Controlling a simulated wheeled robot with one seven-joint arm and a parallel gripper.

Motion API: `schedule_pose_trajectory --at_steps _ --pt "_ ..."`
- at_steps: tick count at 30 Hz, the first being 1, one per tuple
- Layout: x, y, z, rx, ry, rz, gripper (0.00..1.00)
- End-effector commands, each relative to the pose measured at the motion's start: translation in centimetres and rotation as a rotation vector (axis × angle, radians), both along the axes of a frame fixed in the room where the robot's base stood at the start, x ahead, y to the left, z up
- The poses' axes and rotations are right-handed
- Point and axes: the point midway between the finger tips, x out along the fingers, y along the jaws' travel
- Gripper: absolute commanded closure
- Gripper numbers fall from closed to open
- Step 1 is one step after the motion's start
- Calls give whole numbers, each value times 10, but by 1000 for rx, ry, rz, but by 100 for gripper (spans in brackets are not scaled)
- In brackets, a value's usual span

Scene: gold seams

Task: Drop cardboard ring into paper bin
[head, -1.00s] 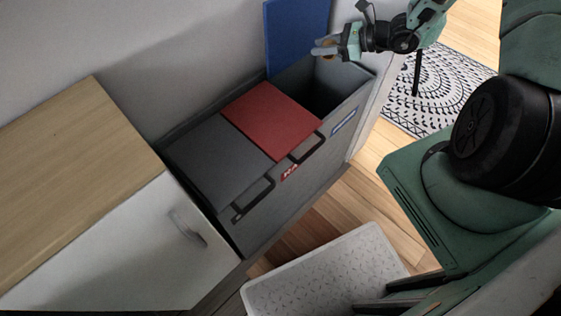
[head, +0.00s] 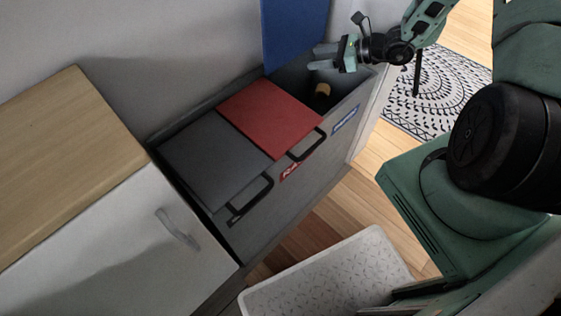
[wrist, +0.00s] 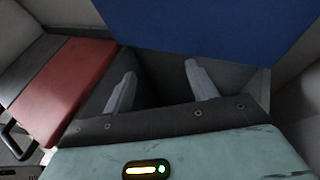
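The cardboard ring (head: 322,90) is a small tan piece seen inside the open compartment of the grey bin unit, below my gripper and apart from it. That compartment, the paper bin (head: 345,113), has a blue label on its front and its blue lid (head: 293,35) stands raised against the wall. My gripper (head: 318,58) is over the compartment, its fingers spread and empty. The wrist view shows the two grey fingers (wrist: 160,85) apart with nothing between them, over the dark opening. The ring is not visible in the wrist view.
A red lid (head: 268,115) and a grey lid (head: 212,160) are shut over the neighbouring compartments. A white cabinet with a wooden top (head: 70,165) stands at left. A white patterned step or tray (head: 335,270) is on the wooden floor in front, and a patterned rug (head: 440,95) lies at right.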

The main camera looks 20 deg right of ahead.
Motion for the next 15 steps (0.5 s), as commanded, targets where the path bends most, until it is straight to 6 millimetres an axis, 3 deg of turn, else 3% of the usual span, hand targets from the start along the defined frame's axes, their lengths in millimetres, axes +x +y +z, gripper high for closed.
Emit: schedule_pose_trajectory --at_steps 8,15 --pt "-2 -2 1 0 0 0 43" --pt "-22 -27 16 -2 -1 -5 43"
